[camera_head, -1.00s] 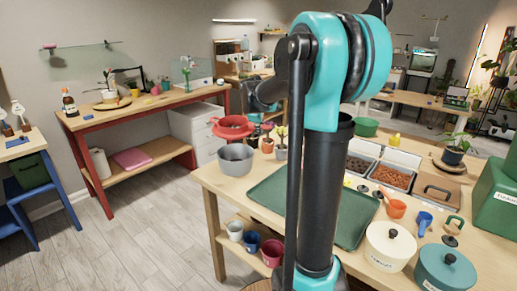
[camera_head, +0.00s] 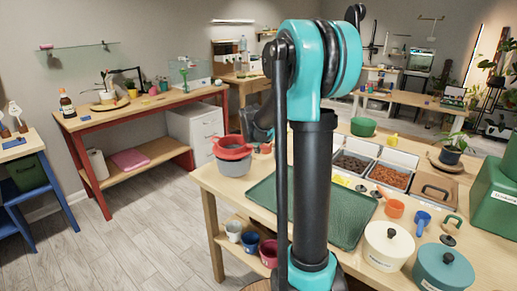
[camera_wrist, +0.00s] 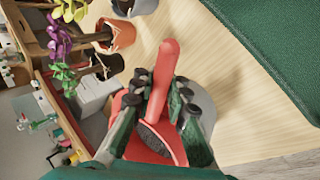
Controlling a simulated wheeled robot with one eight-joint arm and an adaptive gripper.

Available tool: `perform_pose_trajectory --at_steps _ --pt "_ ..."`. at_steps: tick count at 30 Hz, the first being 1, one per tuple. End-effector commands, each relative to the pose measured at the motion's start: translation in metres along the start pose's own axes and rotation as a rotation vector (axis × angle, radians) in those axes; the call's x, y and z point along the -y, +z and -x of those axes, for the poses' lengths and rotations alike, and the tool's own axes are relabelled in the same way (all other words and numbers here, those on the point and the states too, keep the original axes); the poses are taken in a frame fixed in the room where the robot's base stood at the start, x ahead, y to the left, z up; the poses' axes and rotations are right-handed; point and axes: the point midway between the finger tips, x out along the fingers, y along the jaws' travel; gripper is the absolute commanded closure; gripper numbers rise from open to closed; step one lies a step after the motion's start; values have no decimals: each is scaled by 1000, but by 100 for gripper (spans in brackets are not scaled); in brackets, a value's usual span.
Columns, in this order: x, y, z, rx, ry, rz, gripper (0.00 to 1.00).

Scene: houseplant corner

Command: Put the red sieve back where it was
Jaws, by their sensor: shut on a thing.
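The red sieve (camera_head: 231,143) is at the left back corner of the wooden bench, right over the grey bowl (camera_head: 234,164). Its rim overlaps the bowl's top; I cannot tell whether it rests on it. In the wrist view, the sieve's red handle (camera_wrist: 165,72) stands between the fingers of my gripper (camera_wrist: 170,95), which is shut on it. The sieve's dark mesh (camera_wrist: 155,134) shows below, and a grey edge of the bowl (camera_wrist: 207,108) shows beside it. In the head view, my arm hides most of the gripper.
A green tray (camera_head: 268,208) lies on the bench to the right of the bowl. Bins of pellets (camera_head: 392,176) and lidded pots (camera_head: 388,243) stand farther right.

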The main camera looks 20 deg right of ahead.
Motion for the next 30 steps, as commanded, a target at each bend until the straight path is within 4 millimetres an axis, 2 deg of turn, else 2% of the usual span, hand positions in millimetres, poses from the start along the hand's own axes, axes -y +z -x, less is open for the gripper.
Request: perform_pose_trajectory --at_steps 15,16,21,30 --pt "7 1 -9 0 0 0 100" --pt "7 1 -9 0 0 0 87" --pt "7 1 -9 0 0 0 66" --pt "7 1 -9 0 0 0 64"
